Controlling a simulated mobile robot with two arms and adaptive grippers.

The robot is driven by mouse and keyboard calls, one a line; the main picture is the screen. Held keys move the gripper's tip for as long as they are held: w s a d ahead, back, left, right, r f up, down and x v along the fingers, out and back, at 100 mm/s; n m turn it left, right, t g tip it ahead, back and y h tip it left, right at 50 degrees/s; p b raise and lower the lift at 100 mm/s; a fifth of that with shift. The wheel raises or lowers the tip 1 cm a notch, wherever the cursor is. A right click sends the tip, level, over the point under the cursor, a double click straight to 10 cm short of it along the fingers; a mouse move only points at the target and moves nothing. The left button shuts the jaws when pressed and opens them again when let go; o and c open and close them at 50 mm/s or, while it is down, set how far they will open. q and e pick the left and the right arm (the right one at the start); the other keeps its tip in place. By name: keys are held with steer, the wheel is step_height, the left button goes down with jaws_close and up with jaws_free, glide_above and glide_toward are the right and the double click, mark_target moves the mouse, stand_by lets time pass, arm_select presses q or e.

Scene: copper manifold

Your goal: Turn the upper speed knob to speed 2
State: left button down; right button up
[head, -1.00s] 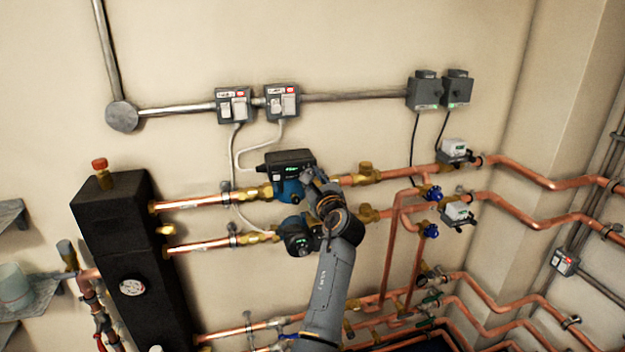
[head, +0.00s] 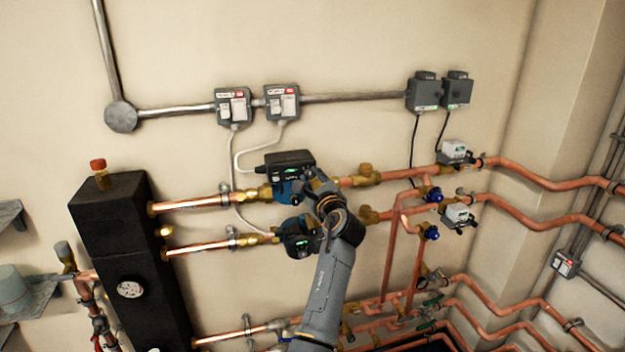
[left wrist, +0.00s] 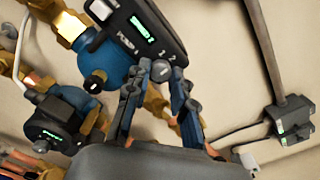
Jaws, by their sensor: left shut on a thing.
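The upper pump (head: 288,162) has a dark control box on a blue body and sits on the upper copper pipe. In the left wrist view its control box (left wrist: 146,28) shows a lit green display and the marks 1 and 2. The upper speed knob (left wrist: 161,71) is a grey round part at the box's lower edge, just under those marks. My left gripper (head: 309,176) is at the right end of this box. In the left wrist view its blue fingers (left wrist: 161,76) are shut on the knob from both sides. The fingers partly cover the knob, and I cannot read its setting.
A lower pump (head: 297,240) sits close below, beside my forearm. Switch boxes (head: 233,106) hang on the wall above. A black tank (head: 112,215) stands at left. Valves and actuators (head: 457,152) fill the pipes at right.

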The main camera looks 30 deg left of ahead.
arm_select(q)
steer(key=c, duration=1.4)
jaws_free()
steer(key=shift+o, duration=1.4)
steer(key=shift+w+a, duration=0.1)
steer(key=v, duration=0.7)
steer(key=shift+d+f, duration=0.1)
steer(key=shift+d, duration=0.1)
